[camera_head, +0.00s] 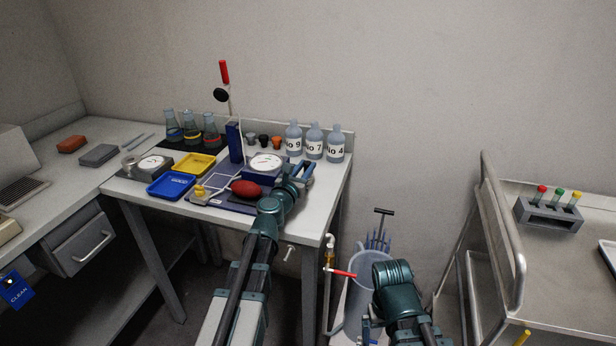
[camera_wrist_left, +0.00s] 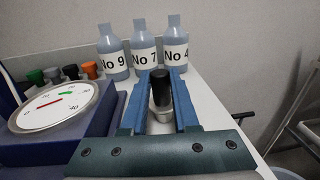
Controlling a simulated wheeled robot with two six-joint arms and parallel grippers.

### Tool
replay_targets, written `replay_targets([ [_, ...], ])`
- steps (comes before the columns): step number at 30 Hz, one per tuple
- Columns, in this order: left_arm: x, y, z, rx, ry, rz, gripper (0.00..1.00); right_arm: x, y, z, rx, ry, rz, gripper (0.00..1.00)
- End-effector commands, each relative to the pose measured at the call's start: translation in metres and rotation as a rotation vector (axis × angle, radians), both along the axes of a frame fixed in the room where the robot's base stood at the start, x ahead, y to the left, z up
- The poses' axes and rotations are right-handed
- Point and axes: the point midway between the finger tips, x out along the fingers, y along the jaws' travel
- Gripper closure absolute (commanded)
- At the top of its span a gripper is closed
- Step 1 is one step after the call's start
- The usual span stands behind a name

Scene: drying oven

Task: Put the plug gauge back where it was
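My left gripper (camera_head: 300,172) reaches over the right part of the wall bench; its blue fingers also show in the left wrist view (camera_wrist_left: 160,98). Between the fingers stands a short cylinder with a black upper part and a pale lower part, which I take to be the plug gauge (camera_wrist_left: 161,92). Both fingers appear to touch its sides, so the gripper looks shut on it. The gauge cannot be made out in the head view. My right arm is at the lower middle of the head view; its fingers cannot be made out clearly.
Left of the gripper is a round dial device (camera_head: 265,163). A red bulb (camera_head: 245,188), yellow tray (camera_head: 195,164) and blue tray (camera_head: 172,184) lie left. A trolley (camera_head: 560,270) stands right, beyond a bucket (camera_head: 368,268).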

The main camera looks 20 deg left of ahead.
Motion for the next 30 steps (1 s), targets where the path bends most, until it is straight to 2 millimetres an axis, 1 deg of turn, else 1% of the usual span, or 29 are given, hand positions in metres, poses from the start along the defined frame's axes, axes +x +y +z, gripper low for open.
replay_targets([
  [1, 0.000, 0.000, 0.000, 0.000, 0.000, 0.000, 0.89, 0.000, 0.000, 0.000, 0.000, 0.000, 0.000, 0.00],
  [3, 0.000, 0.000, 0.000, 0.000, 0.000, 0.000, 1.00, 0.000, 0.000, 0.000, 0.000, 0.000, 0.000, 0.00],
  [16, 0.000, 0.000, 0.000, 0.000, 0.000, 0.000, 1.00, 0.000, 0.000, 0.000, 0.000, 0.000, 0.000, 0.00],
  [20, 0.000, 0.000, 0.004, 0.000, 0.000, 0.000, 1.00, 0.000, 0.000, 0.004, 0.000, 0.000, 0.000, 0.00],
  [26, 0.001, 0.001, 0.018, 0.000, 0.000, -0.001, 1.00, 0.000, 0.000, 0.018, 0.000, 0.000, 0.000, 0.00],
  [30, 0.001, 0.002, 0.033, 0.000, 0.000, -0.003, 1.00, 0.000, 0.000, 0.033, 0.000, 0.000, 0.000, 0.00],
])
